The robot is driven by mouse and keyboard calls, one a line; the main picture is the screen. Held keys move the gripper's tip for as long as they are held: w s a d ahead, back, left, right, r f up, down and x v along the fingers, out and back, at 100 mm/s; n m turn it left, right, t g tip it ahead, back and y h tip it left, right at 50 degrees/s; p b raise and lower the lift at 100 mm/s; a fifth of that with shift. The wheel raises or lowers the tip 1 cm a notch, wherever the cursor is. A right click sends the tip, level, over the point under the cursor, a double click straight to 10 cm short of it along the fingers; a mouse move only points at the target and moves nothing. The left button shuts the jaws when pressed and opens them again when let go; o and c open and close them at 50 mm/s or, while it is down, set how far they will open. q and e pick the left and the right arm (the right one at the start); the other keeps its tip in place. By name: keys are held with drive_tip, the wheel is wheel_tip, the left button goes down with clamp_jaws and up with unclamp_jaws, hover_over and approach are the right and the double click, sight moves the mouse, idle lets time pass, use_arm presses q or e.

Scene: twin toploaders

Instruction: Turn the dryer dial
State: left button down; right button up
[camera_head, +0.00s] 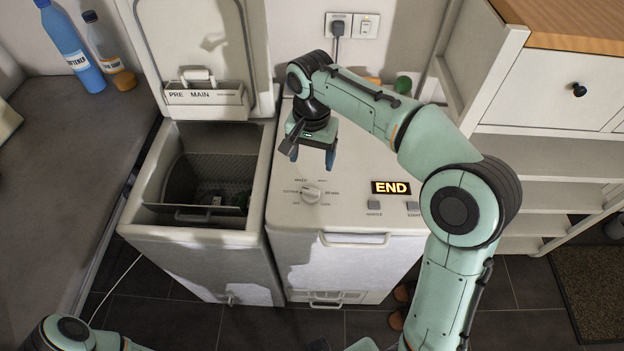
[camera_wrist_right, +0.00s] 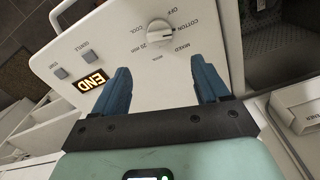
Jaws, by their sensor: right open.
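The dryer dial (camera_head: 311,193) is a round light knob on the top panel of the white dryer (camera_head: 345,222), the right one of two machines. Small labels ring the dial; I cannot tell for sure which one it points to. The dial also shows at the top middle of the right wrist view (camera_wrist_right: 160,33). My right gripper (camera_head: 311,157) is open and empty above the panel, just behind the dial in the head view. Its two blue fingers (camera_wrist_right: 163,82) are apart, and the dial lies beyond their tips, not touched. My left gripper is out of view.
A lit END display (camera_head: 391,188) and two grey buttons (camera_head: 374,206) sit right of the dial. The left machine (camera_head: 200,238) has its lid raised and its drum open. Bottles (camera_head: 80,55) stand on the grey counter; a white cabinet (camera_head: 550,90) is at right.

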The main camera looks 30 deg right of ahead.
sight(312, 188)
wheel_tip(312, 188, down, 11)
drive_tip(key=shift+f+b, duration=0.1)
drive_tip(key=shift+b, duration=0.65)
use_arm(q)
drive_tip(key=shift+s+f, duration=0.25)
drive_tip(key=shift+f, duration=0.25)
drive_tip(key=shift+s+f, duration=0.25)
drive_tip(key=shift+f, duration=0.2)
use_arm(e)
drive_tip(key=c, duration=1.1)
